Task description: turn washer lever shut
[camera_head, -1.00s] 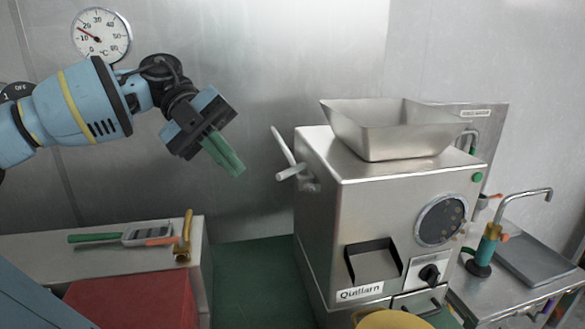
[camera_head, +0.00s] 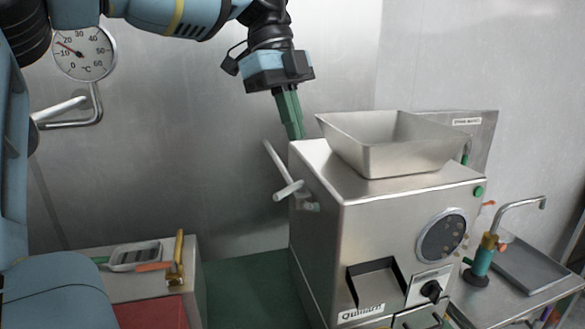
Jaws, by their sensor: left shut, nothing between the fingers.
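My left gripper (camera_head: 291,118) hangs from its arm near the top middle, its green fingers together and pointing down. It holds nothing. The fingertips are in front of the back wall, near the top left corner of the steel grinder (camera_head: 388,225); whether they touch it I cannot tell. A pale metal lever (camera_head: 274,160) with a short light grip (camera_head: 288,190) sticks out from the grinder's left side, below the fingertips. A teal tap unit (camera_head: 481,262) with orange parts stands at the right. I cannot tell which of these is the washer lever. My right gripper is not in view.
A steel hopper (camera_head: 395,145) sits on the grinder. A bench (camera_head: 135,285) at left holds a grater-like tool (camera_head: 136,256) and a brass-headed tool (camera_head: 178,262). A red box (camera_head: 152,312) is in front. A wall dial (camera_head: 84,52) and pipe are behind.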

